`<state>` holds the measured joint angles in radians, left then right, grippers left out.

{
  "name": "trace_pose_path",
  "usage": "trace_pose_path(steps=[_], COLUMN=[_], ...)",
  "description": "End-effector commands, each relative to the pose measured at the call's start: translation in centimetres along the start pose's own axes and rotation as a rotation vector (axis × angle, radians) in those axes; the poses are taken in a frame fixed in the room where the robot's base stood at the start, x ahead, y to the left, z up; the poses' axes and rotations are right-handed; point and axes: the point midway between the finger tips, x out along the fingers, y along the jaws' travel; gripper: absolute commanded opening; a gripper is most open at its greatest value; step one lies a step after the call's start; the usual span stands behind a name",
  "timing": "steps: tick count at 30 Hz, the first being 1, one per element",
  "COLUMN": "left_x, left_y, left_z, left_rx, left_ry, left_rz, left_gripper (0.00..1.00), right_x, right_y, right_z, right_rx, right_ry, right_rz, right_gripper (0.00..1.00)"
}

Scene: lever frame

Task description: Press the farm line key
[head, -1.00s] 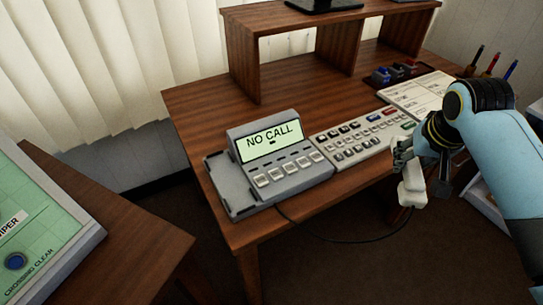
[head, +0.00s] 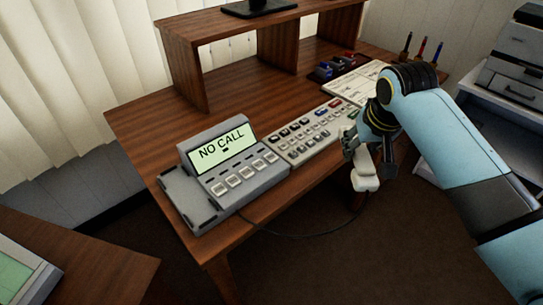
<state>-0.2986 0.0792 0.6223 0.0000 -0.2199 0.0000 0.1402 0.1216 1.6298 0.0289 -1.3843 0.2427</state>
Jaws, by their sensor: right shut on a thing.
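The grey phone unit (head: 186,195) sits on the front left of the wooden desk. Its lit display (head: 223,147) reads "NO CALL". A row of light keys (head: 241,174) runs below the display; their labels are too small to read, so I cannot tell which is the farm line key. My right gripper (head: 358,148) is at the desk's front edge, to the right of the phone unit. It is shut on a white handset (head: 366,182), which hangs downward with a dark cord running back toward the phone unit. My left gripper is not in view.
A keypad panel (head: 305,136) lies right of the phone unit, with a paper sheet (head: 350,84) behind it. A wooden shelf (head: 185,65) stands at the back. Pens stand at the back right. A printer (head: 512,78) is far right. Another desk (head: 95,262) is front left.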

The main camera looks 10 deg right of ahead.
Motion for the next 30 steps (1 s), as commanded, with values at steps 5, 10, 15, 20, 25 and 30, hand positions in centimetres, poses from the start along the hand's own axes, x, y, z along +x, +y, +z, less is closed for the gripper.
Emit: trace_pose_path(steps=[5, 10, 15, 20, 25, 30], left_x=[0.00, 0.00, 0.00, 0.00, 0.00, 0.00], left_y=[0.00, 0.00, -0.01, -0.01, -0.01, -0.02], left_z=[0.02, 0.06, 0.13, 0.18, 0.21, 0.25], left_rx=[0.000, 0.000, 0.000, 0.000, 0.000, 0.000], left_ry=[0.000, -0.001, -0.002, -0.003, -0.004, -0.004], left_rz=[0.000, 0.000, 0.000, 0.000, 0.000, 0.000], left_gripper=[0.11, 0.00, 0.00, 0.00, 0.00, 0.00], right_x=[-0.03, -0.03, -0.03, -0.03, -0.03, -0.03], right_y=[-0.01, -0.01, -0.01, 0.00, -0.01, 0.00], right_z=[-0.04, -0.04, -0.04, -0.04, -0.05, -0.04], right_rx=[0.000, 0.000, 0.000, 0.000, 0.000, 0.000], right_ry=[0.001, 0.001, 0.001, 0.001, 0.001, 0.001], right_rz=[0.000, 0.000, 0.000, 0.000, 0.000, 0.000], right_gripper=[0.00, 0.00, 0.00, 0.00, 0.00, 0.00])
